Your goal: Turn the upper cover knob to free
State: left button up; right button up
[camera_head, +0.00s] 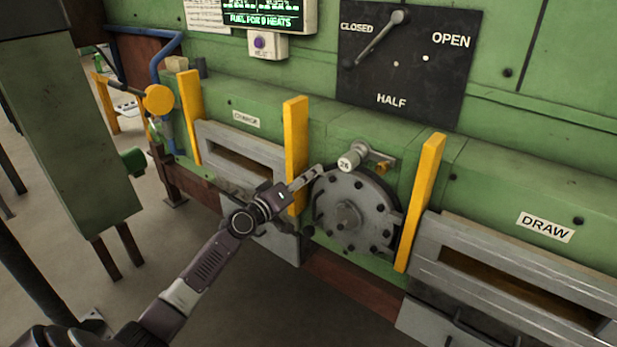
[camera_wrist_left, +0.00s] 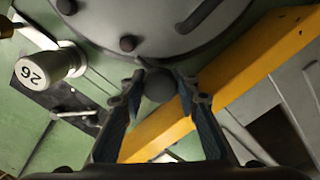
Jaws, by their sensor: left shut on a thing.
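The round grey cover (camera_head: 345,212) is mounted on the green furnace wall, with a ring of dark bolts and a hub in its middle. My left gripper (camera_head: 314,174) reaches to the cover's upper left edge. In the left wrist view its fingers (camera_wrist_left: 160,68) are closed on a dark round knob (camera_wrist_left: 160,88) beside the cover's rim (camera_wrist_left: 150,20). This knob is hidden by the gripper in the head view. Another dark knob (camera_head: 308,231) shows at the cover's lower left edge. My right gripper is in neither view.
A pale cylinder marked 26 (camera_head: 350,160) sticks out just above the cover. Yellow upright bars (camera_head: 295,150) and (camera_head: 420,205) flank the cover. A black plate (camera_head: 410,70) above carries a lever marked CLOSED, HALF, OPEN. A green column (camera_head: 70,140) stands left of my arm.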

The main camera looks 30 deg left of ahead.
pick_arm(q)
jog(key=n, duration=0.4)
jog(key=shift+n, duration=0.4)
jog(key=n+p, duration=0.1)
jog(key=n, duration=0.3)
jog(key=shift+n, duration=0.4)
jog(key=shift+f, duration=0.1)
jog(key=o, duration=0.9)
jog(key=shift+s, duration=0.1)
jog(key=s, duration=0.8)
jog(key=s+a, duration=0.1)
jog(key=s, duration=0.3)
